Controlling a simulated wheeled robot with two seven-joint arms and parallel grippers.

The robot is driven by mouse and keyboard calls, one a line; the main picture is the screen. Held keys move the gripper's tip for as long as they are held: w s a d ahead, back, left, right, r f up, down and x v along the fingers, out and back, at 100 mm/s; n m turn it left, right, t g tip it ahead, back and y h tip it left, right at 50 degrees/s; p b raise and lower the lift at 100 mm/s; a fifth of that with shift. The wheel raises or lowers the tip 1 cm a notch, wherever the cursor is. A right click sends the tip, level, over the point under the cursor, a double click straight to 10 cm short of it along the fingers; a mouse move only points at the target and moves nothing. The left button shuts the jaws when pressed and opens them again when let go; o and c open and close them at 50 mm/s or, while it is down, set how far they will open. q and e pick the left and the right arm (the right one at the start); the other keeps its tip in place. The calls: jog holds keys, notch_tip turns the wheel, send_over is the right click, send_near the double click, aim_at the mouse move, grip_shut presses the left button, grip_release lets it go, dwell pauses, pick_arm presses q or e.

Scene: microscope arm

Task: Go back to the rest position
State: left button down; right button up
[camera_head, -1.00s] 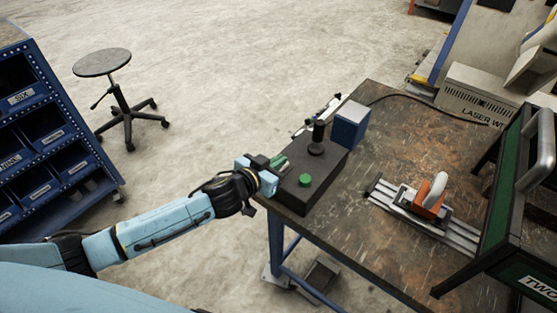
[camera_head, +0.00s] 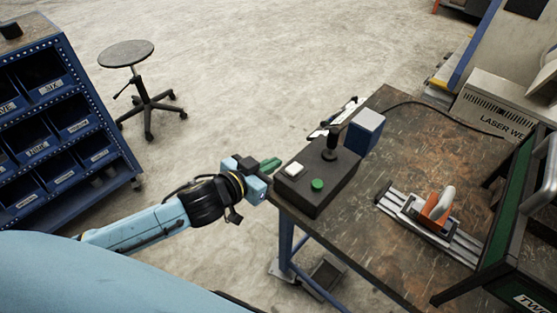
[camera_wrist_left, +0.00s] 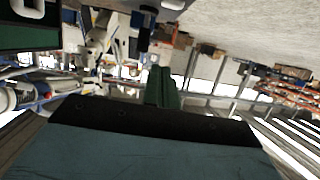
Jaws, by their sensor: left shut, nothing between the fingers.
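My left arm comes in from the lower left in the head view. Its gripper (camera_head: 271,165) is in the air just left of the black control box (camera_head: 318,188), apart from it as far as the view shows. Its green fingers are closed together and empty, and they also show in the left wrist view (camera_wrist_left: 161,88). The box stands on the table corner with a white button (camera_head: 293,170), a green button (camera_head: 317,184) and a black joystick (camera_head: 330,145) on top. My right gripper is in neither view.
The worn table (camera_head: 400,257) holds a blue box (camera_head: 365,130), an orange-handled fixture on rails (camera_head: 437,208) and a green-and-black frame (camera_head: 513,210). A blue bin rack (camera_head: 62,125) and a stool (camera_head: 126,53) stand at left. The floor between is clear.

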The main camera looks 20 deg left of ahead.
pick_arm(q)
jog(key=shift+s, duration=0.1)
dwell(0.5)
jog(key=s+a+f+g+y+b, duration=0.1)
jog(key=s+a+f+g, duration=0.15)
jog(key=f, duration=0.75)
jog(key=s+a+f+n+g+y, duration=0.1)
jog(key=s+a+f+y, duration=0.2)
jog(key=f, duration=0.8)
jog(key=s+a+f+g+b, duration=0.1)
jog(key=s+a+f+g, duration=0.2)
jog(key=f, duration=0.7)
jog(key=s+d+f+g, duration=0.1)
jog(key=s+f+g, duration=0.1)
jog(key=s+f, duration=0.4)
jog(key=s+d+f+g+b, duration=0.1)
jog(key=s+f, duration=0.5)
jog(key=s, duration=0.9)
jog(key=s+d+f+g, duration=0.2)
jog(key=s+f, duration=0.4)
jog(key=s, duration=0.4)
jog(key=shift+s+f+g+y, duration=0.2)
jog(key=shift+g+y, duration=0.1)
jog(key=shift+g, duration=0.35)
